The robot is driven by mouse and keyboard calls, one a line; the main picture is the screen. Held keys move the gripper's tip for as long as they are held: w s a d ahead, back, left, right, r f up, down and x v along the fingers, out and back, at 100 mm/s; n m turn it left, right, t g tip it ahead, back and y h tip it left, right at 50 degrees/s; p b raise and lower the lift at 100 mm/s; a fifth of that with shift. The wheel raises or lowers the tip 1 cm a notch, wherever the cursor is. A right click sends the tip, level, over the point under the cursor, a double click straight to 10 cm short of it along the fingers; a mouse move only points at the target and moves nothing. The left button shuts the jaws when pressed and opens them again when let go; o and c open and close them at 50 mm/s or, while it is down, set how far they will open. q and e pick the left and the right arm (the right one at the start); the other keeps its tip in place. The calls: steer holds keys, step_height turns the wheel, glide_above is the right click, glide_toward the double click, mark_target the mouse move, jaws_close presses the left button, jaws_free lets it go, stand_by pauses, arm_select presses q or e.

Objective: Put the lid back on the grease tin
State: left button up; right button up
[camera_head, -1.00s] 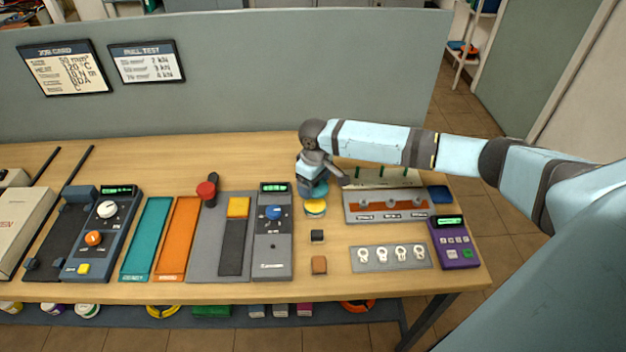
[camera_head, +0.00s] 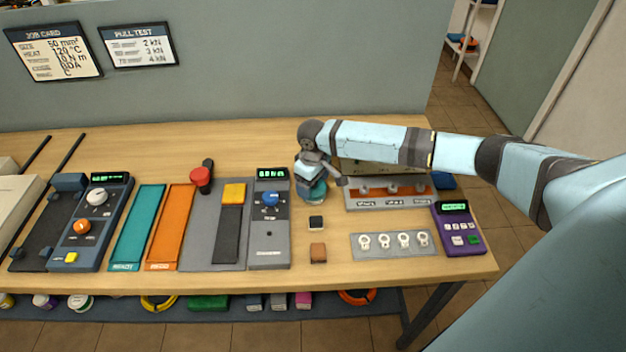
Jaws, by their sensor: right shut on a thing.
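My right gripper (camera_head: 313,178) points down over the bench, behind the small black block. It is shut on a teal-blue round thing, which looks like the lid (camera_head: 312,193). The grease tin is at this same spot, but its yellow top does not show now; the gripper and lid cover it. I cannot tell whether the lid is seated on the tin or just above it. My left gripper is not in view.
A grey tester (camera_head: 269,245) stands close left of the gripper. A rack (camera_head: 385,200) stands right, partly behind my forearm. A black block (camera_head: 316,222) and brown block (camera_head: 318,252) lie in front. The lug plate (camera_head: 393,245) and purple meter (camera_head: 459,229) are front right.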

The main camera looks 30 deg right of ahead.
stand_by(0.4)
steer(key=shift+p, duration=1.1)
stand_by(0.6)
steer(key=shift+f+p, duration=0.15)
steer(key=shift+p, duration=0.3)
stand_by(0.8)
steer(key=shift+p, duration=0.5)
stand_by(0.4)
stand_by(0.3)
steer(key=o, duration=0.8)
